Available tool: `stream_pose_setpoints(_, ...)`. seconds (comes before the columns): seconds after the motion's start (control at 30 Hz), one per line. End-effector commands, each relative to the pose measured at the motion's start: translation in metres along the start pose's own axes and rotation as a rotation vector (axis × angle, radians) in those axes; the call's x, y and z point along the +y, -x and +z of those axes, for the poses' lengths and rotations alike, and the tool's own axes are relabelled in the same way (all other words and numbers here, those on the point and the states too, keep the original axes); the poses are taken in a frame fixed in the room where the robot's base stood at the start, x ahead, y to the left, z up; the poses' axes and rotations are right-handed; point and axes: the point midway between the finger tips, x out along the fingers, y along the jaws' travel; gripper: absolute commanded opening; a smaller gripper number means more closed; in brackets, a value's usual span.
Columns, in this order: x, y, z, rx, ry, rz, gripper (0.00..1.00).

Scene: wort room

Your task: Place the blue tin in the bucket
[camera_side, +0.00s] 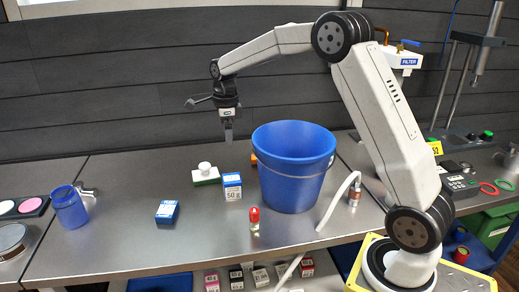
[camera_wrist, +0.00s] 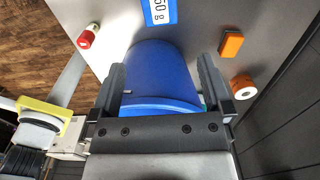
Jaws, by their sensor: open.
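A small blue box-shaped tin (camera_side: 167,212) with a pale label lies on the steel bench in the side view, left of centre. The wrist view does not show it. The large blue bucket (camera_side: 290,168) stands upright on the bench to the right; its inside is mostly hidden. In the wrist view the bucket (camera_wrist: 160,75) fills the space behind the fingers. My gripper (camera_side: 228,138) points down, high above the bench, up and left of the bucket in the side view. In the wrist view my gripper (camera_wrist: 161,70) has its fingers apart with nothing held.
A blue-and-white box (camera_side: 232,187), a red-capped bottle (camera_side: 254,222) and a green-and-white item (camera_side: 205,174) stand between tin and bucket. A blue cup (camera_side: 69,207) is at left.

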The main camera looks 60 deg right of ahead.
Motion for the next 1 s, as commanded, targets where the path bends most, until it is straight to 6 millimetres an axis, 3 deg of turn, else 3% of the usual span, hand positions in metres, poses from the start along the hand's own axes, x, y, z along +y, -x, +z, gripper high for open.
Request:
stream_pose_setpoints(0.2, 0.001, -0.069, -0.001, 0.005, 0.001, 0.007, 1.00)
stream_pose_setpoints(0.3, 0.001, -0.089, 0.000, 0.002, 0.002, 0.003, 1.00)
stream_pose_setpoints(1.0, 0.000, -0.127, -0.001, 0.001, 0.002, 0.000, 1.00)
